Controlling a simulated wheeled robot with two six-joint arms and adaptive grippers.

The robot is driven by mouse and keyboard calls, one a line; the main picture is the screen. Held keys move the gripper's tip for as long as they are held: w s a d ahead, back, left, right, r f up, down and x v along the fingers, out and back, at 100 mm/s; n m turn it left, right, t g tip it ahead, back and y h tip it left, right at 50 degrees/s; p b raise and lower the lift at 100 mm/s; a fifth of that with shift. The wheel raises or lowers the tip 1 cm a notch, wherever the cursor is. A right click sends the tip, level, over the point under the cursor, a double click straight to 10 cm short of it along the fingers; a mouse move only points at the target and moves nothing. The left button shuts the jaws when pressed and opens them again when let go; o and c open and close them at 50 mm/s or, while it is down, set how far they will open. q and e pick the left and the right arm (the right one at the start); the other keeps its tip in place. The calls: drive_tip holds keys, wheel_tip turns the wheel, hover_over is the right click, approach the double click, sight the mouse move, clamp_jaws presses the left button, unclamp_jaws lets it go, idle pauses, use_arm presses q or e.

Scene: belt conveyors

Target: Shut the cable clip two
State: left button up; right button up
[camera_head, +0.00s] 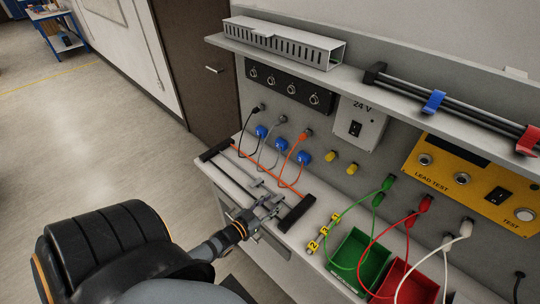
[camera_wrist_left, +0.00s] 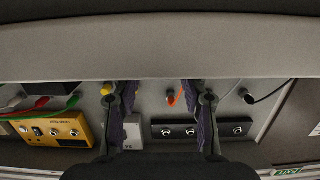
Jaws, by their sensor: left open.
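Cables, including an orange one (camera_head: 272,179), run along the bench between two black end blocks, a far one (camera_head: 214,151) and a near one (camera_head: 297,214). Small grey parts sit along this run, but I cannot tell which is cable clip two or whether it is open. My left gripper (camera_head: 264,208) is low over the bench front, beside the near block, and partly covers the run. In the wrist view its fingers (camera_wrist_left: 162,100) are spread with nothing between them. My right gripper is not in view.
A blue clip (camera_head: 433,102) and a red clip (camera_head: 527,140) sit on the black cable bundle on the shelf. Yellow numbered tags (camera_head: 313,246), a green bin (camera_head: 358,258) and a red bin (camera_head: 405,283) stand right of the gripper. Plugged cables hang from the back panel.

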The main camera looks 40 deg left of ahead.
use_arm(q)
drive_tip(key=s+r, duration=0.1)
drive_tip(key=s, duration=1.1)
drive_tip(key=shift+a+r, duration=0.2)
drive_tip(key=shift+a, duration=0.25)
